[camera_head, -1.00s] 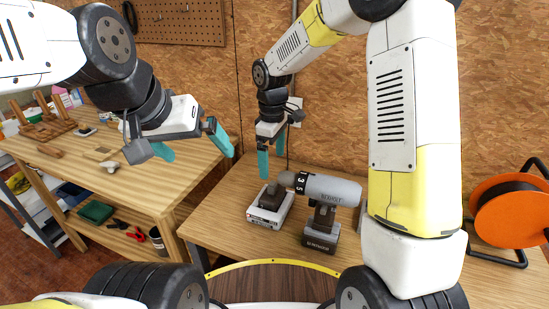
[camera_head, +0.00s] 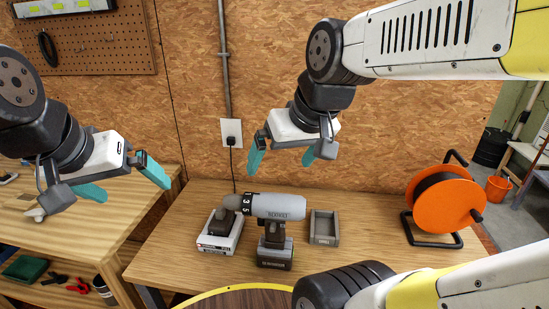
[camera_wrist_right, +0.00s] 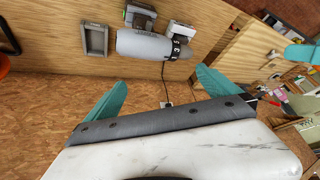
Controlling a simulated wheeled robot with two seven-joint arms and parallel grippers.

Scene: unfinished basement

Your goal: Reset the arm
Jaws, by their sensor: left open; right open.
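My right gripper (camera_head: 284,150) hangs open and empty above the back of the workbench, in front of the chipboard wall. Its two teal fingers are spread apart, and in the right wrist view (camera_wrist_right: 158,95) nothing lies between them. My left gripper (camera_head: 122,180) is open and empty at the left, above the other wooden table, its teal fingers apart. A grey drill (camera_head: 277,207) stands upright on the workbench below and in front of my right gripper, apart from it. The drill also shows in the right wrist view (camera_wrist_right: 145,45).
A charger with a battery (camera_head: 221,232) stands left of the drill, and a small grey tray (camera_head: 324,228) is at its right. An orange cable reel (camera_head: 445,207) stands at the bench's right end. A wall socket (camera_head: 231,132) with a plugged cable is behind. The left table (camera_head: 62,225) is nearby.

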